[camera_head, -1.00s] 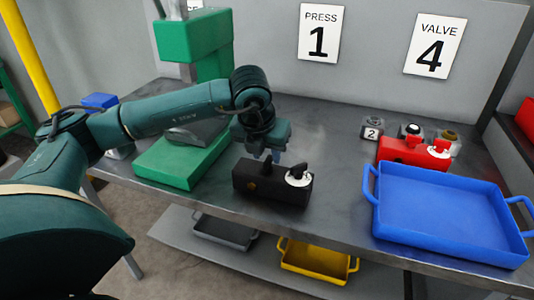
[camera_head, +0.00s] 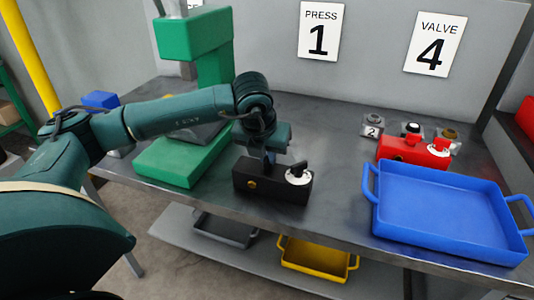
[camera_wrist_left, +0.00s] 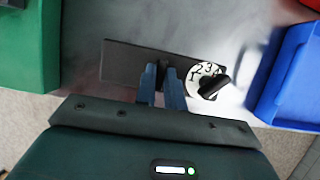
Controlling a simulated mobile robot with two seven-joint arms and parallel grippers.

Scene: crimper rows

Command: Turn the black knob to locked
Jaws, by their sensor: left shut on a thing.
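A black box (camera_head: 290,190) stands near the bench's front edge. It has a white numbered dial (camera_head: 305,177) with a black pointer handle (camera_head: 298,168) at its right end. A round brass-coloured part is on its front face at left. My left gripper (camera_head: 270,160) points down over the middle of the box, left of the dial. In the left wrist view its blue fingers (camera_wrist_left: 163,88) are shut on a small dark piece, which looks like the black knob (camera_wrist_left: 163,71), mostly hidden between them. Its marking and angle cannot be read. My right gripper is not in view.
A green press (camera_head: 180,160) stands just left of the box. A blue tray (camera_head: 445,250) lies to the right, with a red box (camera_head: 400,150) behind it. Below, a shelf holds a yellow tray (camera_head: 315,268). Bench behind the black box is clear.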

